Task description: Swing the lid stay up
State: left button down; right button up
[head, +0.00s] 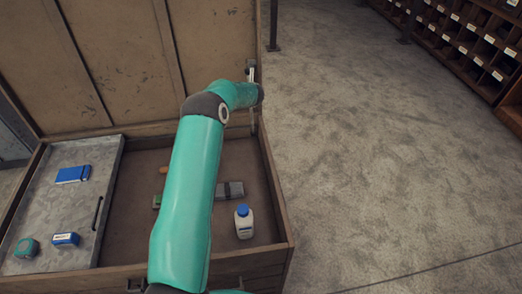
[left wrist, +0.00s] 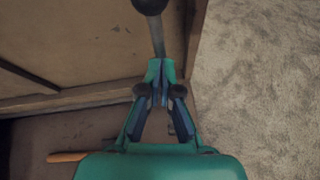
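The chest's wooden lid (head: 115,60) stands open at the back left. The lid stay (left wrist: 157,35) shows in the left wrist view as a thin grey rod with a dark round end at the top, beside the lid's right edge. My left gripper (left wrist: 160,72) has its fingers closed together around the rod's near end. In the head view my teal left arm reaches over the chest to its back right corner, and the wrist hides most of the stay and the fingers. My right gripper is in neither view.
The open chest (head: 282,215) holds a grey tray (head: 75,205) with a few small items on its left. A white bottle with a blue cap (head: 244,222) and a dark grey tool (head: 230,190) lie deeper inside. The floor to the right is clear, up to pigeonhole shelves (head: 470,45).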

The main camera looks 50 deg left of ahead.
pick_arm(q)
jog(key=shift+s+a+r+y, duration=0.15)
jog(key=shift+a+r+y, duration=0.15)
jog(key=shift+a+r, duration=0.25)
jog(key=shift+d, duration=0.1)
jog(key=f+v, duration=0.1)
jog(key=v, duration=0.7)
jog(key=shift+d, duration=0.35)
